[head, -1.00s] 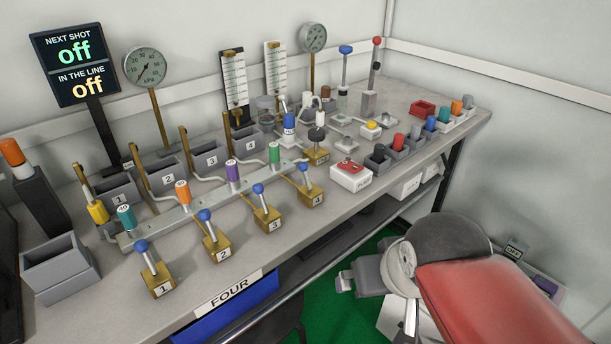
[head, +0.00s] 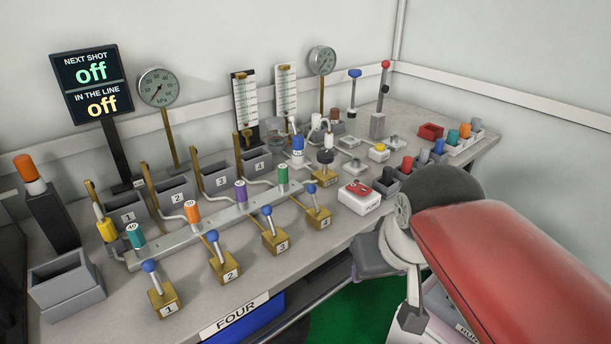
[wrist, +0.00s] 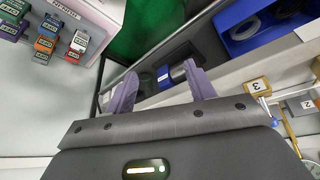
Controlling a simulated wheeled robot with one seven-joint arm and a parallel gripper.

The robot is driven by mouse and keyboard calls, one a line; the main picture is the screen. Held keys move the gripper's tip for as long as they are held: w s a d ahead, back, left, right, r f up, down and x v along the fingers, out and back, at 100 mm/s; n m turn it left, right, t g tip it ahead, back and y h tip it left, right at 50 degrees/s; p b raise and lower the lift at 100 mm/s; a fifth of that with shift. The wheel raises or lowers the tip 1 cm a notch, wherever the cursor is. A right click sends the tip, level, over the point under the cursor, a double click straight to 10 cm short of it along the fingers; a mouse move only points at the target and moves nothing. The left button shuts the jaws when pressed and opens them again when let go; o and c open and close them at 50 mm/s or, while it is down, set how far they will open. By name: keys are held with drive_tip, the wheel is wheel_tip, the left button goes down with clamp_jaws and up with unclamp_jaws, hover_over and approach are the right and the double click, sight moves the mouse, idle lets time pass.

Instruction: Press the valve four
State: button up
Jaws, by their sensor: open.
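Valve four is a brass block (head: 319,219) marked 4 with a blue-knobbed lever, at the right end of the front row of numbered valves on the bench. Valve three (head: 275,240), valve two (head: 226,268) and valve one (head: 163,299) stand to its left. My gripper (wrist: 160,78) is open and empty, its two purple-grey fingers apart in the wrist view. That view shows valve three's block (wrist: 257,86) at the right, apart from the fingers. In the head view my red arm hides most of the gripper, right of valve four and apart from it.
A white box with a red button (head: 359,196) stands right of valve four. A metal rail (head: 215,219) with coloured cylinders runs behind the levers. The display (head: 92,84) reads off on both lines. A FOUR label (head: 236,315) is on the bench's front edge.

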drive_tip(key=w+a+r, duration=0.1)
drive_tip(key=w+r, duration=0.2)
drive_tip(key=w+a+r+n+g, duration=0.1)
drive_tip(key=w+a+r, duration=0.1)
drive_tip(key=w+r, duration=0.2)
drive_tip(key=w+a+r+n+g, duration=0.1)
drive_tip(key=w+a+r, duration=0.1)
drive_tip(key=w+r, duration=0.1)
drive_tip(key=shift+w+r, duration=0.25)
drive_tip(key=shift+w, duration=0.35)
clamp_jaws()
drive_tip(key=w+a+r+n+g, duration=0.2)
drive_tip(key=w+a+r+g, duration=0.1)
drive_tip(key=w+a, duration=0.4)
drive_tip(key=shift+w+a+r+h, duration=0.2)
drive_tip(key=shift+w+r+h, duration=0.2)
drive_tip(key=shift+w, duration=1.05)
